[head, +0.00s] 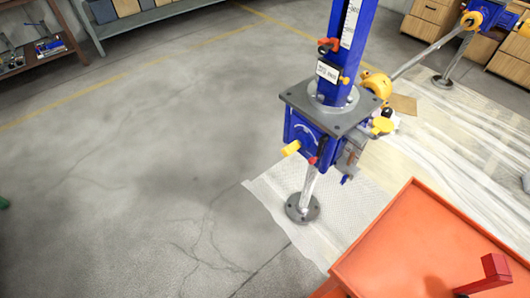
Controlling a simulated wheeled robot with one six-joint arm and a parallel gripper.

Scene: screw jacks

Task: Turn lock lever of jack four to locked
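A blue screw jack (318,140) stands upright right of centre in the head view, with a grey square plate (330,112) around its column and a round grey foot (303,208) on the floor. Its white label (327,71) is too small to read, so I cannot tell whether this is jack four. An orange-red lever-like part (328,45) sits on the column above the label. Below the plate are a yellow knob (291,148) and a small red part (313,160). I cannot tell which is the lock lever or its position. My gripper is not in view.
An orange cart top (400,250) with a red upright part (492,270) fills the lower right. A shaft (430,52) links the jack to another blue jack (488,14) at the upper right. Translucent sheeting (450,150) covers the floor there. The left floor is clear.

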